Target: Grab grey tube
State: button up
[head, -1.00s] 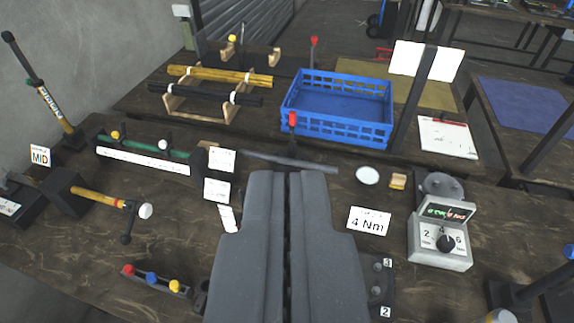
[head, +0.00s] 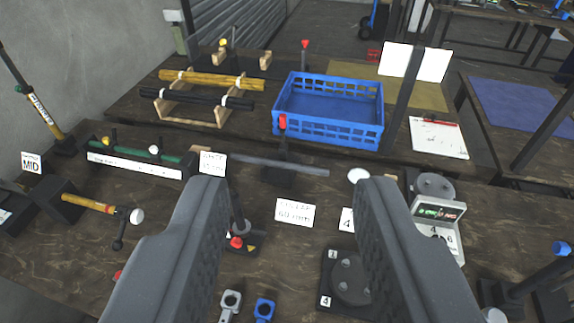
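A grey tube (head: 305,169) lies roughly crosswise on the bench, in front of the blue crate, at a small dark stand (head: 282,150) with a red top. The stand partly covers its middle. I cannot tell how it is supported. My gripper (head: 289,195) is open and empty, its two dark grey fingers wide apart in the foreground. In the picture the tube shows just above and between the fingertips, apart from them.
The blue crate (head: 330,140) stands behind the tube. A rack with yellow tubes (head: 212,79) and a black tube (head: 200,98) is at back left. A green tube (head: 130,149) sits in a holder at left. A torque tester (head: 440,215) stands right of my fingers.

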aim_at(234, 155)
jog(key=z, duration=0.6)
jog(key=i, duration=0.1)
jog(key=z, duration=2.3)
jog(key=k, duration=1)
jog(key=u, duration=1.95)
jog(key=i, duration=0.95)
